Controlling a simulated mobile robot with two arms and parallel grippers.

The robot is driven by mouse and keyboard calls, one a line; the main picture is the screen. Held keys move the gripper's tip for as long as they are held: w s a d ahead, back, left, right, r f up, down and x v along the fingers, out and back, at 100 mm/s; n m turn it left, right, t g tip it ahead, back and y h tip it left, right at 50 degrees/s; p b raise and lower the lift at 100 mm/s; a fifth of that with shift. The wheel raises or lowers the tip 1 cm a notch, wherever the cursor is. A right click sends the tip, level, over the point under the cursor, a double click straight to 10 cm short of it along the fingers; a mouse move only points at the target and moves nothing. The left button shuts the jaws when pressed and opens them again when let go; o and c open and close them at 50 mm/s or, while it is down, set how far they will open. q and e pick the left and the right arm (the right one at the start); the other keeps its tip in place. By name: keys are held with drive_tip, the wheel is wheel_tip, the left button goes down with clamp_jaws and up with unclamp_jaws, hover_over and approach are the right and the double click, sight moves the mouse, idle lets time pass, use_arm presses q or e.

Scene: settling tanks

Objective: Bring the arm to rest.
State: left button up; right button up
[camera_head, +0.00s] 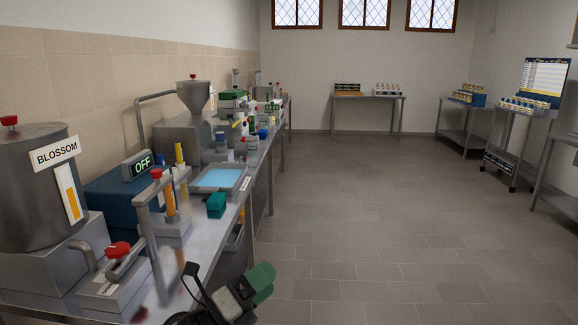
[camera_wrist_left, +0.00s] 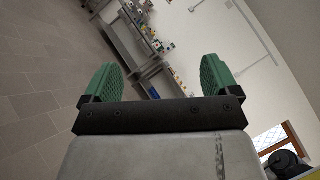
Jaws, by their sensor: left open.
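My left gripper (camera_head: 262,281) shows at the bottom middle of the head view, over the floor just right of the long steel bench (camera_head: 257,185). Its green finger pads point up and to the right. In the left wrist view the two green fingers (camera_wrist_left: 160,80) stand wide apart with nothing between them, so the gripper is open and empty. It appears apart from the bench and the things on it. Most of my left arm is outside the head view. My right gripper does not show.
A steel tank labelled BLOSSOM (camera_head: 35,190), a red-handled valve (camera_head: 118,250), a blue tray (camera_head: 218,179) and a teal block (camera_head: 216,205) stand on the bench. A far table (camera_head: 368,97) and right-hand tables (camera_head: 468,115) hold small jars. The middle floor (camera_head: 370,200) is clear.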

use_arm(q)
drive_tip(key=s+a+f+n+t+y, duration=0.1)
drive_tip(key=s+a+f+n+y, duration=0.1)
drive_tip(key=a+f+n+y, duration=0.45)
drive_tip(key=s+a+f+n+t+y, duration=0.1)
drive_tip(key=s+n+y, duration=0.25)
drive_tip(key=n, duration=0.55)
drive_tip(key=s+a+f+n+t+y, duration=0.1)
drive_tip(key=s+a+f+n+y, duration=0.2)
drive_tip(key=n+y, duration=0.4)
drive_tip(key=s+a+f+n+g, duration=0.3)
drive_tip(key=s+f+n+g, duration=0.25)
drive_tip(key=s, duration=0.55)
drive_tip(key=s+a+f+n+g, duration=0.2)
drive_tip(key=s+f+n+g, duration=0.3)
drive_tip(key=s, duration=0.6)
wheel_tip(320, 180, down, 25)
drive_tip(key=m+g, duration=0.1)
drive_tip(key=g, duration=0.2)
drive_tip(key=s+a+f+g, duration=0.1)
drive_tip(key=s+a+f, duration=0.2)
drive_tip(key=s+f, duration=1.4)
drive_tip(key=shift+s+f, duration=0.2)
drive_tip(key=shift+f, duration=0.4)
